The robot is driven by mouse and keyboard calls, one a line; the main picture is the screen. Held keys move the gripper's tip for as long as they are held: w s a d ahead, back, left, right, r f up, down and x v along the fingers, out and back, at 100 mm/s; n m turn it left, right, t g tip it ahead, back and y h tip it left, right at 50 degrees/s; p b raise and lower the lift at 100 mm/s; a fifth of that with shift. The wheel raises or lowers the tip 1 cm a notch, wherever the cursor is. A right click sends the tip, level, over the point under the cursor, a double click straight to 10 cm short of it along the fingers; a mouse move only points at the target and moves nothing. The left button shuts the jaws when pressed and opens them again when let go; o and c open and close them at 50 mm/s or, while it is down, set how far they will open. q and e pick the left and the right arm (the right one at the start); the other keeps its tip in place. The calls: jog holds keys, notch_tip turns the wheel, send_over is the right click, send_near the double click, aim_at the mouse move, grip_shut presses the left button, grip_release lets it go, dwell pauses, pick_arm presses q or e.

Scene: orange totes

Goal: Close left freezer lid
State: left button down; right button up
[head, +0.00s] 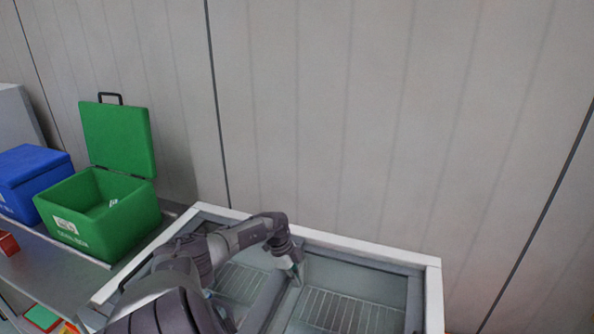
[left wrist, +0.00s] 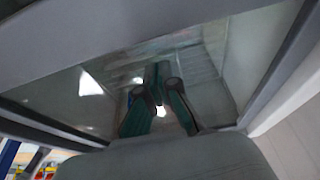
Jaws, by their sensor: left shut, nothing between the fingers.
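The chest freezer (head: 433,290) has a white rim and a grey inner frame, and wire racks show inside it in the head view. A grey divider or lid edge (head: 266,303) runs between its left and right parts. I cannot tell how far the left lid is open. My left gripper (head: 297,272) is over the middle of the freezer, pointing down close to that edge, shut and empty. In the left wrist view its dark green fingers (left wrist: 158,100) are in front of a glassy pane (left wrist: 75,95) with bright reflections; contact is unclear. My right gripper is not in view.
A green cool box (head: 125,225) with its lid raised stands on a metal counter (head: 50,268) left of the freezer. A blue box (head: 30,180) is beside it, and a red item (head: 8,243) is at the left edge. A panelled wall (head: 400,120) stands behind.

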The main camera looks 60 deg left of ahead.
pick_arm(q)
jog(key=shift+w+d+r, duration=0.35)
jog(key=shift+r, duration=0.05)
jog(key=shift+v, duration=1.1)
jog(key=shift+s+a+r+b, duration=0.15)
jog(key=shift+s+a+r, duration=0.2)
jog(key=shift+r, duration=0.25)
jog(key=shift+s+a+r+b, duration=0.15)
jog(key=shift+s+a+r, duration=0.15)
jog(key=shift+r, duration=0.25)
jog(key=v, duration=0.4)
jog(key=shift+w+d+r, duration=0.2)
jog(key=shift+w+r, duration=0.05)
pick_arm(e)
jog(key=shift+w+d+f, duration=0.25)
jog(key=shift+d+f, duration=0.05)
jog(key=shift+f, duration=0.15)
pick_arm(q)
jog(key=shift+s, duration=0.1)
